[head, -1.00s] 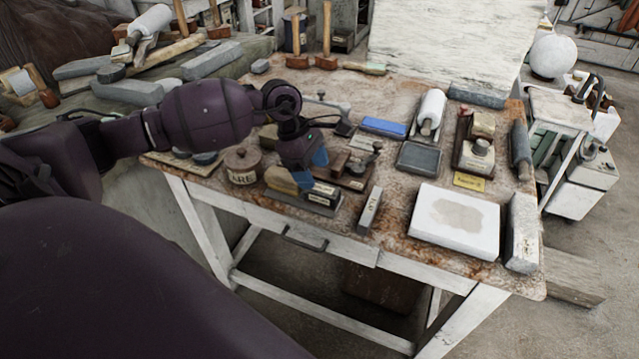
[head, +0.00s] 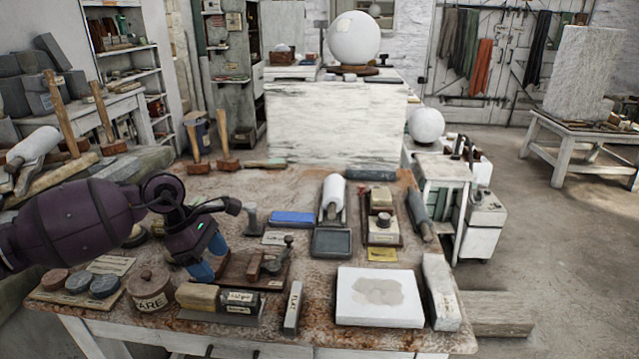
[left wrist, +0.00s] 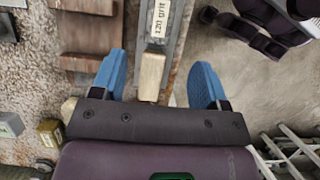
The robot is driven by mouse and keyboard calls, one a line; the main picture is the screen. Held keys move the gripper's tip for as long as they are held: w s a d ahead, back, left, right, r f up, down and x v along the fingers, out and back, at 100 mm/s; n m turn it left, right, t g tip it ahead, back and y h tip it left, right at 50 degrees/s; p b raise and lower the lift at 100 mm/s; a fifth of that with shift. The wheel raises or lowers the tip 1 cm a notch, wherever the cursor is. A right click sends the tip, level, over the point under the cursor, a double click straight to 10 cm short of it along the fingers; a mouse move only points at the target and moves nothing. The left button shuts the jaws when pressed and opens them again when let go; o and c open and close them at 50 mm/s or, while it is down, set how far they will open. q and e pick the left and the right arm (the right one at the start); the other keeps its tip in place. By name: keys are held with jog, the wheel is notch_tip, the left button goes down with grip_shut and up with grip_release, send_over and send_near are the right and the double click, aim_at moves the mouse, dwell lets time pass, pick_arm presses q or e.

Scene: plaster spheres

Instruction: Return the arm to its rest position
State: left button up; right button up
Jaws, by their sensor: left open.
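My left arm comes in from the left in the head view. Its gripper (head: 204,268) has blue fingers and points down over the workbench (head: 300,255), close behind a tan block on a grey labelled piece (head: 197,297). In the left wrist view the two blue fingers (left wrist: 160,72) stand well apart. A pale block end (left wrist: 151,75) and a strip labelled 120 grit (left wrist: 160,22) show between them, with gaps to both fingers, so nothing is gripped. My right gripper is not in view.
A lidded round pot (head: 150,290) stands left of the tan block. A white slab (head: 379,297), a blue bar (head: 293,218) and a white roller (head: 333,198) lie to the right. Mallets (head: 226,150) stand behind. A large white sphere (head: 354,38) stands farther back.

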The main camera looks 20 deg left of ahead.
pick_arm(q)
jog(key=s+d+r+n+t+h, duration=0.2)
jog(key=d+r+n+t+h, duration=0.1)
jog(key=d+n+t+h, duration=0.95)
jog(key=s+a+f+n+y, duration=0.35)
jog(key=n+y, duration=0.65)
jog(key=n, duration=0.5)
jog(key=s+a+f+n+y, duration=0.3)
jog(key=a+f+n+y, duration=0.15)
jog(key=n+y, duration=0.75)
jog(key=s+d+f+n+g+h, duration=0.2)
jog(key=s+f+n+g, duration=0.35)
jog(key=s, duration=0.35)
jog(key=s+d+f+n+g+h, duration=0.3)
jog(key=s+f+n+g, duration=0.25)
jog(key=s, duration=0.35)
jog(key=w+f+t, duration=0.6)
jog(key=f+t, duration=0.2)
jog(key=f, duration=0.1)
jog(key=shift+w+a+t, duration=0.25)
jog(key=shift+w+t, duration=0.1)
